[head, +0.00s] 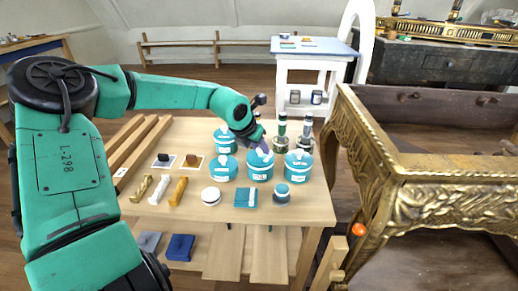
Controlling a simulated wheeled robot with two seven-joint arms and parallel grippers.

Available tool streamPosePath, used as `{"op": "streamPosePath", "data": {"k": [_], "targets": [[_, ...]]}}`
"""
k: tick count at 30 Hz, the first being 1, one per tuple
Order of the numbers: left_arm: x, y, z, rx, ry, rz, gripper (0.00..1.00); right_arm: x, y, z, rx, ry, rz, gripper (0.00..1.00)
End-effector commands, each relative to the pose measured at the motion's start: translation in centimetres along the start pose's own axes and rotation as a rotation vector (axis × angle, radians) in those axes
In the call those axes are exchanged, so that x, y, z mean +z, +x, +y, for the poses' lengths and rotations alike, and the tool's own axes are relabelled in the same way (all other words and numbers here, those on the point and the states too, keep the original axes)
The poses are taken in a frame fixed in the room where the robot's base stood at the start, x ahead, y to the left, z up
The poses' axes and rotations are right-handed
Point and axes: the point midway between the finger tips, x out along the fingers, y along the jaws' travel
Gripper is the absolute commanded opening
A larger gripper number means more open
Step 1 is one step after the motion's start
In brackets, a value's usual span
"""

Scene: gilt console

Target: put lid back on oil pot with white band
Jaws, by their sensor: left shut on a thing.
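Several teal pots with white markings stand on a wooden table. The middle pot (260,171) is under my left gripper (262,150), which reaches down from the upper left. The gripper is shut on what looks like the teal lid (260,158) at this pot's top. I cannot tell whether the lid rests on the rim or is just above it. Other teal pots stand at its left (222,170), right (298,167) and behind left (223,142). At this size I cannot tell which pot has the white band. My right gripper is not in view.
In front are a white round tin (211,196), a teal box (245,198) and a small teal-topped jar (281,195). Dark bottles (281,130) stand behind the pots. Wooden bars lie at left. A gilt console (420,170) stands close on the right.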

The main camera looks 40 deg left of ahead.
Motion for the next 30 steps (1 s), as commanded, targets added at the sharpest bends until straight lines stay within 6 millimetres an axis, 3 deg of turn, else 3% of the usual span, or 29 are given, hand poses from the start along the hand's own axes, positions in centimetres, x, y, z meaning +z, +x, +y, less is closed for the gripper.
{"op": "streamPosePath", "data": {"k": [30], "targets": [[0.03, -0.02, 0.04, 0.0, -0.001, 0.0, 0.0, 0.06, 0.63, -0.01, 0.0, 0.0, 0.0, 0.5]]}}
